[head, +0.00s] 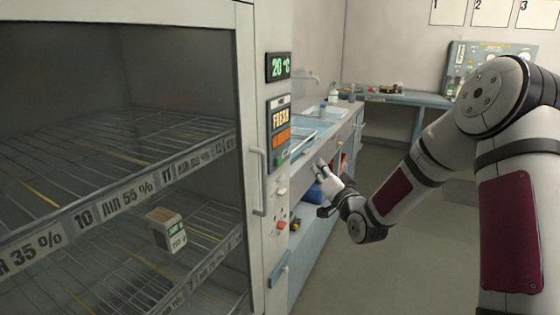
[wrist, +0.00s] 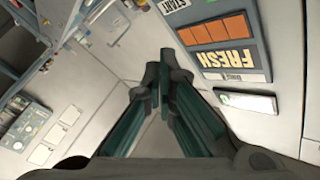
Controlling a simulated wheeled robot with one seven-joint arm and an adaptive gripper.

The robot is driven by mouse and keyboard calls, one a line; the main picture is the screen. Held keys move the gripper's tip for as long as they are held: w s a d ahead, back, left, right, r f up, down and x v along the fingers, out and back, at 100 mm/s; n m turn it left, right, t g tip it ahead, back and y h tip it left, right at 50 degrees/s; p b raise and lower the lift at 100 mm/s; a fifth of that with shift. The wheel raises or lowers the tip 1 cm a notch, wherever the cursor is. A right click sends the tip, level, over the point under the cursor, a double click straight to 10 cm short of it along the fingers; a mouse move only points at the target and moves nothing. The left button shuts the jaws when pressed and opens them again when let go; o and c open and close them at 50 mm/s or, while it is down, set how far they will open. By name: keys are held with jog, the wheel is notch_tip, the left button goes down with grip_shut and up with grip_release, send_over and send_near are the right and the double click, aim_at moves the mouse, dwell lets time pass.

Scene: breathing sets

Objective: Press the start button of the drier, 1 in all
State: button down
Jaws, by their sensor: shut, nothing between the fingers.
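The drier (head: 246,60) is a pale cabinet with a glass door at the left of the head view. Its narrow control panel (head: 279,105) carries a "20 °C" display (head: 278,66), the word FRESH and orange bars. A small green patch (head: 279,160) shows below the bars; it is too small to tell if it is the button. In the wrist view, a START label (wrist: 172,5) is at the top edge, beyond the orange bars; no button shows there. My gripper (head: 321,168) is shut and empty, to the right of the panel and apart from it. Its dark green fingers (wrist: 165,75) show in the wrist view.
The door handle (head: 260,182) stands out left of the panel. A white knob (head: 282,191) and a red knob (head: 281,225) are lower down. A small box (head: 165,231) sits inside on a wire shelf. A bench (head: 338,125) with a sink runs behind my gripper. The floor at right is clear.

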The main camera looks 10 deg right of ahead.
aim_at(278, 161)
jog(key=shift+w+d, duration=0.15)
jog(key=w+a+b, duration=0.2)
jog(key=w+a, duration=0.3)
jog(key=a, duration=0.2)
dwell(0.7)
jog(key=shift+w+a+b, duration=0.15)
jog(key=shift+a+b, duration=0.05)
jog(key=shift+b, duration=0.15)
dwell(1.0)
jog(key=shift+w+a, duration=0.2)
